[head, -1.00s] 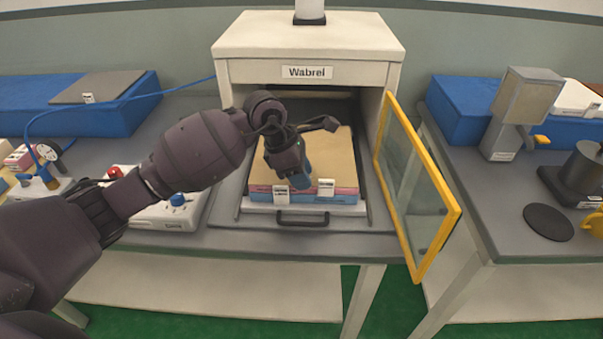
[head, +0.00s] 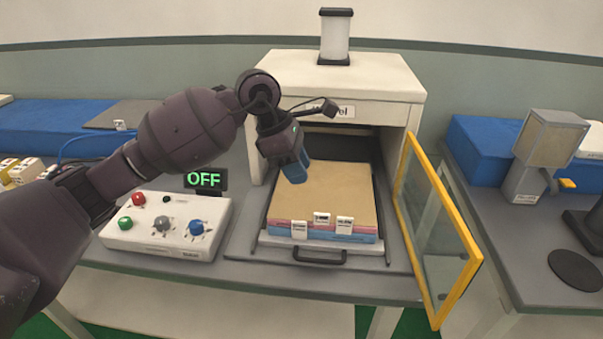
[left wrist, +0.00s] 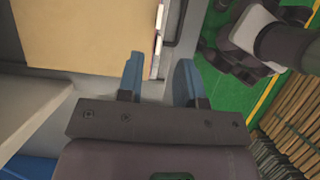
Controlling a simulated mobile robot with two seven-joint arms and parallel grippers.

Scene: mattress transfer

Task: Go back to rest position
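A tan-topped mattress stack (head: 318,195) with pink and blue layers and small white tags on its front edge lies on a tray (head: 271,240) with a dark front handle, at the open front of the white cabinet (head: 340,72). My left gripper (head: 293,168) hangs above the stack's back left part in the head view. In the left wrist view its two blue fingers (left wrist: 160,78) are apart with nothing held between them, and the tan top (left wrist: 85,35) shows to their upper left. My right gripper is in neither view.
The cabinet's yellow-framed glass door (head: 437,232) stands open at right. A white control box (head: 165,228) with coloured knobs and a green OFF display (head: 205,179) stands at left. A blue block and other equipment stand on the right table (head: 520,245).

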